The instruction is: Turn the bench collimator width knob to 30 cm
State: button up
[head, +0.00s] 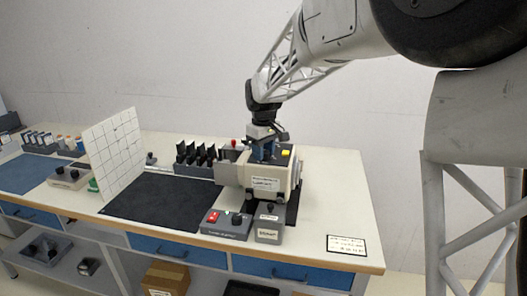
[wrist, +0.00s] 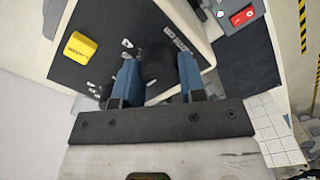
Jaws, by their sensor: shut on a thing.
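The bench collimator (head: 262,178) is a cream box with a dark top panel, standing at the right of the bench. My gripper (head: 262,152) reaches down onto its top panel from above. In the wrist view my gripper's blue fingers (wrist: 160,80) are shut on a dark round knob (wrist: 157,66) on the black panel (wrist: 105,28). White scale marks show around the knob, but they are too small to read and the fingers cover part of them. I cannot tell where the knob points. A yellow button (wrist: 80,47) sits on the same panel, apart from the fingers.
A control box with a red switch (head: 214,217) and a small grey box (head: 270,225) stand in front of the collimator. A white gridded board (head: 115,150) stands upright left of a black mat (head: 160,205). A row of dark holders (head: 195,155) stands behind. A printed card (head: 346,245) lies at the front right.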

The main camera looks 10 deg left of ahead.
jog(key=shift+m, duration=2.5)
jog(key=o, duration=0.9)
jog(key=shift+r, duration=0.1)
jog(key=shift+r, duration=3.85)
jog(key=shift+d, duration=0.1)
